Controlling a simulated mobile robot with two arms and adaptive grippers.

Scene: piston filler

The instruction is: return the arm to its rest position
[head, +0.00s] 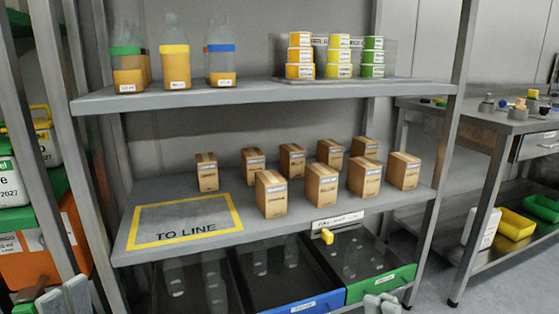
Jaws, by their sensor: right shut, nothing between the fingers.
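My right gripper (382,302) shows at the bottom edge, right of centre, in front of the lower bins. Its pale fingers are together, with nothing seen between them. The rest of that arm is below the picture. Grey parts of my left gripper (64,299) show at the bottom left corner, in front of the rack's left post. They are cut off by the frame, so I cannot tell if it is open or shut. Neither gripper touches anything that I can see.
A metal rack (270,98) stands ahead, with bottles and stacked tubs on its upper shelf. Several cardboard boxes (271,194) and a yellow-framed TO LINE area (183,219), empty, are on the middle shelf. Bins (303,304) sit below. A steel bench (470,120) stands right.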

